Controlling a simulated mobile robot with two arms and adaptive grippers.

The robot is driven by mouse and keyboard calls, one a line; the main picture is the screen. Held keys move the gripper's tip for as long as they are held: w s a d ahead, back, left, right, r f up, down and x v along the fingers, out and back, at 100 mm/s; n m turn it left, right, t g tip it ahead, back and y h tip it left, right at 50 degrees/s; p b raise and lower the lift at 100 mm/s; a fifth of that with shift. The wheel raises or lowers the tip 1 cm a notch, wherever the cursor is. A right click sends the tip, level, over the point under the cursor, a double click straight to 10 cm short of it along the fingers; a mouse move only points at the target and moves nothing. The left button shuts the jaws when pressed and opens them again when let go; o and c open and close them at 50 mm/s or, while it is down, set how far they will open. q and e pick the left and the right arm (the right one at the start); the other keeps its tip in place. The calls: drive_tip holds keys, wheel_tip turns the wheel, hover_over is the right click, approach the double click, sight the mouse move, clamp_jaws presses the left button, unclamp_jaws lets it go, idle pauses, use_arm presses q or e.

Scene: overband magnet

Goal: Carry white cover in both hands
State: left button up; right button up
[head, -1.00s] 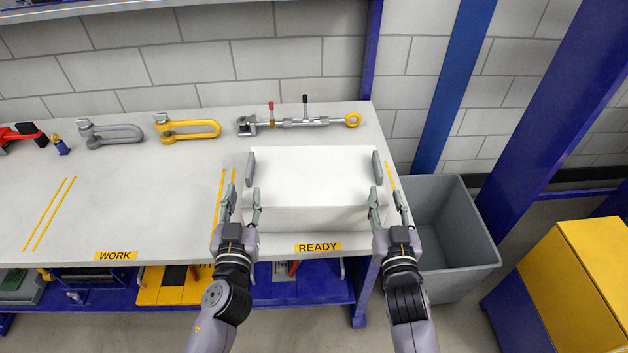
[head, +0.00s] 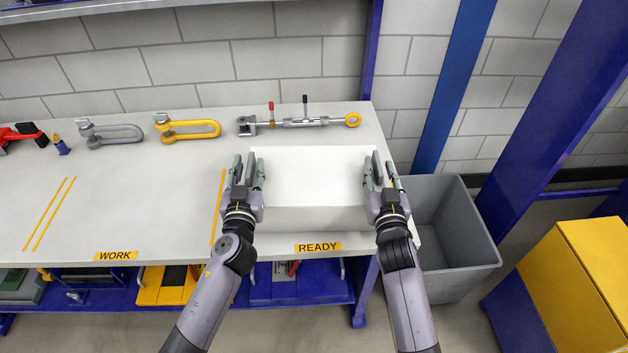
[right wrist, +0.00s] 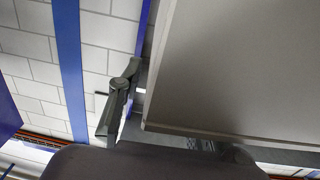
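The white cover (head: 312,185), a box-like block with a grey handle on each side, rests on the bench above the READY label. My left gripper (head: 246,172) is at the left handle (head: 250,167), its fingers spread on either side of it. My right gripper (head: 381,172) is likewise at the right handle (head: 377,166), fingers apart around it. In the right wrist view the cover (right wrist: 235,70) fills the right side, and a dark finger of my right gripper stands beside it. Contact between fingers and handles is hard to tell.
The bench (head: 130,195) is clear left of the cover. Behind lie a turnbuckle-like tool (head: 300,122), a yellow shackle (head: 187,129) and a grey shackle (head: 110,132). A grey bin (head: 450,235) stands right of the bench, a yellow cabinet (head: 585,285) further right.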

use_arm(q)
clamp_jaws()
use_arm(e)
clamp_jaws()
idle(0.4)
